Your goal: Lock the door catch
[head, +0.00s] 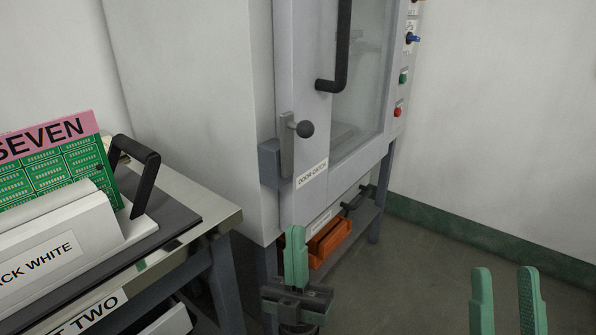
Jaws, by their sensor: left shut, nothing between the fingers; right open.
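The door catch (288,145) is a grey lever plate with a round black knob (305,129), on the left edge of the cabinet door (300,60). The lever stands upright above a dark grey block (270,164), beside a label reading "DOOR CATCH". The door looks closed against the cabinet. My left gripper (296,258) has green fingers pressed together, empty, pointing up below the catch and apart from it. My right gripper (507,300) is open and empty at the lower right, with its fingers pointing up, well away from the door.
A cart (190,240) with a green circuit panel marked "SEVEN" (60,165), a white holder and a black handle stands at the left. An orange tray (328,242) sits under the cabinet. Buttons (403,77) line the cabinet's right side. The floor at right is clear.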

